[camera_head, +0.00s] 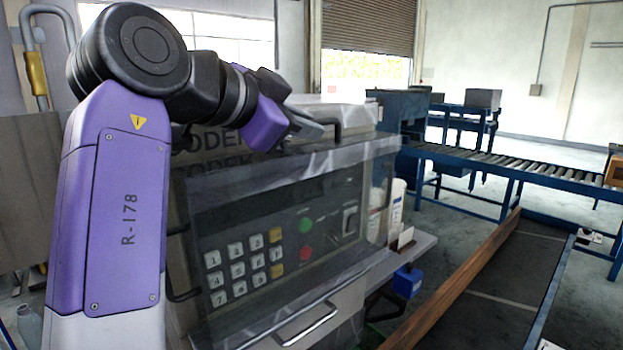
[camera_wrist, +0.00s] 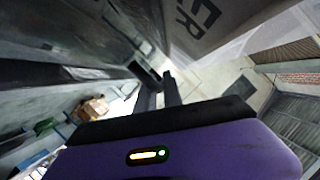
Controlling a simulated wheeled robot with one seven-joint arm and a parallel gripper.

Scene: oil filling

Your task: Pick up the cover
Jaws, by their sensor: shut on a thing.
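The grey machine (camera_head: 180,235) stands in front of me, with a keypad panel behind a translucent front sheet (camera_head: 350,190). A dark bent handle (camera_head: 352,126) shows at the machine's upper front edge, below its pale top. I take it to belong to the cover, but its outline is not clear. My gripper (camera_head: 318,129) reaches this handle from the left and is shut on it. In the wrist view, the two dark fingers of my gripper (camera_wrist: 160,92) meet a dark bar (camera_wrist: 143,73). The exact contact is small and dim.
A second, metal handle (camera_head: 306,324) is low on the machine's front. White bottles (camera_head: 396,205) and a blue container (camera_head: 407,282) are at its right side. A roller conveyor (camera_head: 500,165) and a wooden-edged belt (camera_head: 455,285) lie to the right.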

